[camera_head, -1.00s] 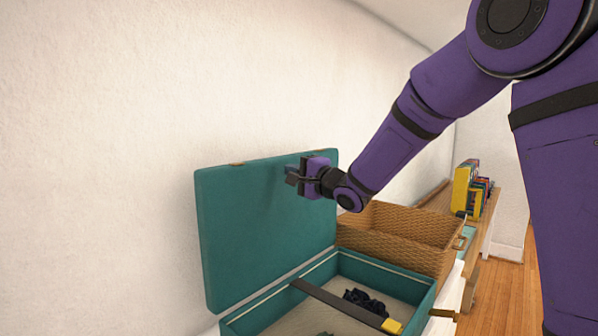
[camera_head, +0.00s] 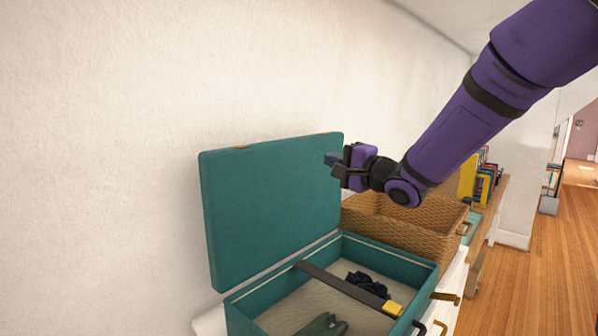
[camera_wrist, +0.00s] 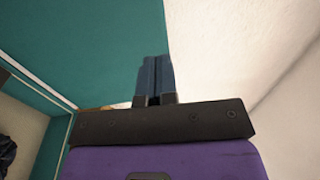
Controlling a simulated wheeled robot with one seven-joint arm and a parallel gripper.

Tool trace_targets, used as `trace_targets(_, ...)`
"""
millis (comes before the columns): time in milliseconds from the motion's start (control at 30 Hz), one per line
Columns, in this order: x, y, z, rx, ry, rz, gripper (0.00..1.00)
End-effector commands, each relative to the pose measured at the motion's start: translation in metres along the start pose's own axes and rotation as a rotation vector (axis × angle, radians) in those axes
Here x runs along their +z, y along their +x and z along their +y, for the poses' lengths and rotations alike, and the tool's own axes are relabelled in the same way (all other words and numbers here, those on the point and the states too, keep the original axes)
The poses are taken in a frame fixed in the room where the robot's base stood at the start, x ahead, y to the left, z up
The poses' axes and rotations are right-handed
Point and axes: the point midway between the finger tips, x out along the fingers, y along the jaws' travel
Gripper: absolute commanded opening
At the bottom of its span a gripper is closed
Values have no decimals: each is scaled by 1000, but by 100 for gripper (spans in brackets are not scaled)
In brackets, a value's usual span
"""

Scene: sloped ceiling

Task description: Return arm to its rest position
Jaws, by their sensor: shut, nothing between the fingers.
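My gripper (camera_head: 334,163) is shut and empty, held in the air in front of the right edge of the open teal lid and above the wicker basket. In the wrist view its two fingers (camera_wrist: 155,78) are pressed together. My purple arm reaches in from the upper right in the head view. Nothing is touching the fingers that I can see.
An open teal suitcase (camera_head: 393,262) holds a dark strap, a dark bundled cloth (camera_head: 367,283) and a green item (camera_head: 322,327). Its lid (camera_head: 270,205) stands upright by the wall. A wicker basket (camera_head: 410,232) and books (camera_head: 480,180) are behind.

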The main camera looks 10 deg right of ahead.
Motion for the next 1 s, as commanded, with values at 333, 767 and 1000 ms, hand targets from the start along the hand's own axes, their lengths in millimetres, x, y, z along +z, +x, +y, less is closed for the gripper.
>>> trace_targets(333, -19, -67, -22, 342, -463, 282, 0)
trace_targets(767, 21, -214, -12, 1001, -857, 162, 0)
trace_targets(1000, 79, -293, 5, 1223, -956, -193, 0)
